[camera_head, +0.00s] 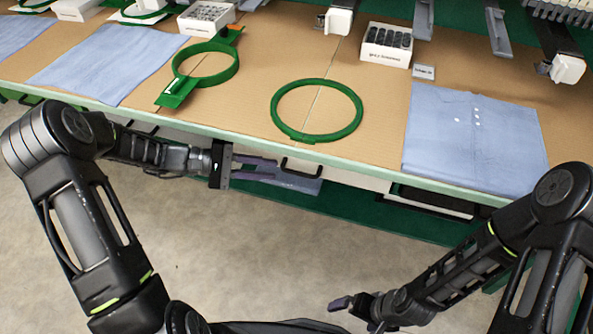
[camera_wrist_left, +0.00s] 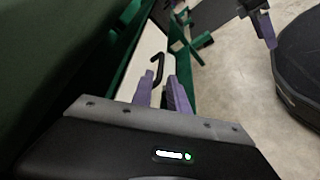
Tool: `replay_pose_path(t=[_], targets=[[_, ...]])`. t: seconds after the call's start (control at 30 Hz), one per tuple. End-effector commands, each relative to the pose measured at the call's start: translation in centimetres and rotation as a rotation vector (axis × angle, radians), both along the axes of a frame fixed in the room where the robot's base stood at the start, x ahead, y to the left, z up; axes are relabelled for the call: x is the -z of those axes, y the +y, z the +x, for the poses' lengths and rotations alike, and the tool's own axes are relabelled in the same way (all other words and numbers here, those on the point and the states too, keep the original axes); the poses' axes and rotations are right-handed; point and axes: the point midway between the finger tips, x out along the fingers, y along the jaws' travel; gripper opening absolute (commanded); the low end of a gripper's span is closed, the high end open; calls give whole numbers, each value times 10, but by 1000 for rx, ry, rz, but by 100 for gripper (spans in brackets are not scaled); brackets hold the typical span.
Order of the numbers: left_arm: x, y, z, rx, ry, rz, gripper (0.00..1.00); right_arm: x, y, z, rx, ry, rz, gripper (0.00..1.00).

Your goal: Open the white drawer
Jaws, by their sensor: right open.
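The white drawer (camera_head: 355,180) is set under the front edge of the table, and only part of its pale front shows. A black bar handle (camera_head: 302,172) sits on it; the handle also shows in the left wrist view (camera_wrist_left: 157,68), against the white front (camera_wrist_left: 150,42). My left gripper (camera_head: 275,170) is open, its purple fingers pointing at the handle from the left. In the left wrist view its fingertips (camera_wrist_left: 161,77) are close to the handle; I cannot tell if they touch. My right gripper (camera_head: 347,303) is open and empty, low over the floor.
Green hoops (camera_head: 316,110), blue cloths (camera_head: 472,140) and a box of black spools (camera_head: 387,45) are on the table (camera_head: 240,110). The floor (camera_head: 230,240) in front is clear.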

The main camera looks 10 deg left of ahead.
Motion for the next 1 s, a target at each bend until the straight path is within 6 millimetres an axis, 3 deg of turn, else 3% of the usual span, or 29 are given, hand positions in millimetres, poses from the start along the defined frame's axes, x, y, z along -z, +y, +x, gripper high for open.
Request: replay_pose_path(t=[0.53, 0.9, 1.0], targets=[[16, -66, 18, 3, 2, -1, 20, 4, 0, 0, 1, 0, 0, 100], [17, -72, 20, 1, 1, 0, 20, 4, 0, 0, 1, 0, 0, 100], [17, -72, 20, 1, 1, 0, 12, 4, 0, 0, 1, 0, 0, 100]])
